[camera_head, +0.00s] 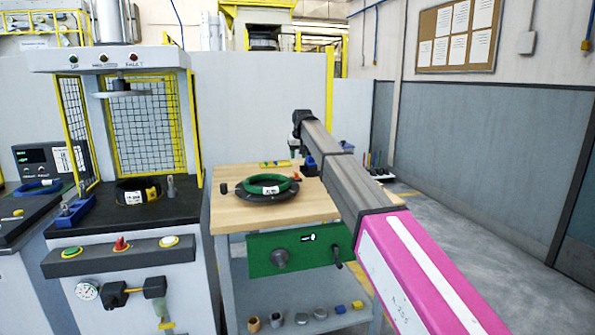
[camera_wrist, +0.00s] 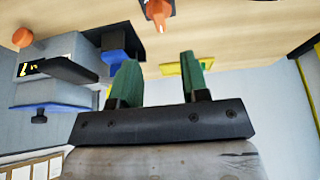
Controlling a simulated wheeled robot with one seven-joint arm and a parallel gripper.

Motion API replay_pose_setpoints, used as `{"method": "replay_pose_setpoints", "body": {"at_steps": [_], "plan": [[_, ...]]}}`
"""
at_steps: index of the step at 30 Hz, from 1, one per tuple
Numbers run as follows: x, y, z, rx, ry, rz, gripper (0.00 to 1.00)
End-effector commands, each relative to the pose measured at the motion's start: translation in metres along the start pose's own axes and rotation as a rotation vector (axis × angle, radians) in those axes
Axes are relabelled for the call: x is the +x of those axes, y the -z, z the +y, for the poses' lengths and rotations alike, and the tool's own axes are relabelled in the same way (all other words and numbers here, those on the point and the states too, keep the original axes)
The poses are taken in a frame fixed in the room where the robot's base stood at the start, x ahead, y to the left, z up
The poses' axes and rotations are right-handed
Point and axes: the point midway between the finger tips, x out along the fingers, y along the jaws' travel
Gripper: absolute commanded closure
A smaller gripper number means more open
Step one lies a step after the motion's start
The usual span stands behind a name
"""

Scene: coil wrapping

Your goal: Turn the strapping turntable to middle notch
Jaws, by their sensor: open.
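The strapping turntable (camera_head: 249,199) is a dark round disc on the wooden table. A green coil (camera_head: 292,186) with a white label lies on it. A small black knob (camera_head: 224,188) shows at the disc's left edge. I cannot tell which notch the disc is at. My gripper (camera_wrist: 158,78) is open, with two green fingers apart and nothing between them. In the head view it is at the arm's far end, above the back of the table, behind and right of the turntable, and mostly hidden by my arm. The turntable is not recognisable in the wrist view.
A blue and grey device (camera_wrist: 60,72) and orange knob-like parts (camera_wrist: 158,10) show near my gripper in the wrist view. A press (camera_head: 120,190) with a yellow mesh guard stands left of the wooden table (camera_head: 235,222). A green panel (camera_head: 300,250) hangs below the tabletop.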

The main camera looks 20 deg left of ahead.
Motion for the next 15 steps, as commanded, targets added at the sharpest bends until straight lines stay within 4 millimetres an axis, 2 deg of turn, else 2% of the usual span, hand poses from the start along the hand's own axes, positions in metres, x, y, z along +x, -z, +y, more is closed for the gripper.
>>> {"method": "replay_pose_setpoints", "body": {"at_steps": [9, 15], "plan": [[0.055, 0.001, 0.000, 0.000, 0.000, -0.001, 0.58], [0.083, 0.001, 0.000, 0.000, 0.000, 0.000, 0.58]]}}
